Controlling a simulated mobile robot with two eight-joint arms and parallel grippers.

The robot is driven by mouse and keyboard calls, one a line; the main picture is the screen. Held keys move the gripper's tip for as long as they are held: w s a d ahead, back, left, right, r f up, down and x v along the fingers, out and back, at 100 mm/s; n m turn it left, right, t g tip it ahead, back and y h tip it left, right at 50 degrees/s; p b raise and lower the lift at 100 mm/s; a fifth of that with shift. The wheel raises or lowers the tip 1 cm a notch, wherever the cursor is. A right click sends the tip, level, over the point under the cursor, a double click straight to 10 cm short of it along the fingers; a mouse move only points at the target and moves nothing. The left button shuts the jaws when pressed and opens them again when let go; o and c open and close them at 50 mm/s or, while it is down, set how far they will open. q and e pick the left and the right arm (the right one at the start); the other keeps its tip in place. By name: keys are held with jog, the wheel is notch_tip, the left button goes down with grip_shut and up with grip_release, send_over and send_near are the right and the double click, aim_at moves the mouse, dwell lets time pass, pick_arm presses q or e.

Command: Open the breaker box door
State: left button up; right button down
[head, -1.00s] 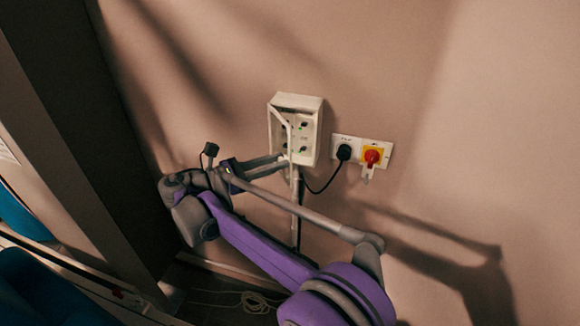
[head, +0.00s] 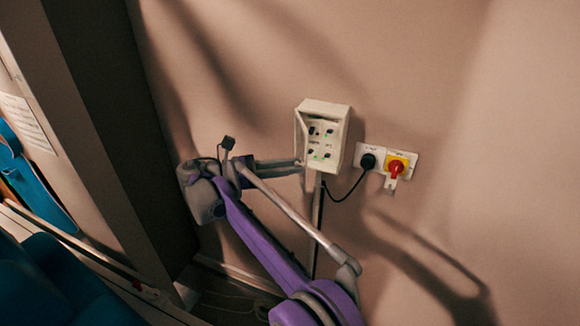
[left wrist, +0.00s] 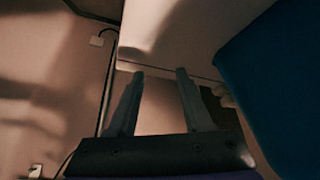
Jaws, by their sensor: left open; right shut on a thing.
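The white breaker box (head: 327,108) is fixed to the wall in the head view. Its narrow door (head: 300,135) shows nearly edge-on at the left side of the box, swung out. Dark switches and small green marks show inside. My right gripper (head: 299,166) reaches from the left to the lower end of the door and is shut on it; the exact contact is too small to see. My left gripper (left wrist: 161,74) is open, with nothing between its fingers, in the left wrist view. It does not show in the head view.
Right of the box are a socket with a black plug (head: 367,161) and a red and yellow switch (head: 397,167). A cable and conduit run down below the box. A dark tall panel (head: 100,120) stands at the left. The wall above is clear.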

jog(key=c, duration=0.7)
grip_release()
jog(key=shift+c, duration=0.2)
pick_arm(q)
jog(key=shift+r, duration=0.1)
pick_arm(e)
jog(key=shift+s+d+r, duration=0.1)
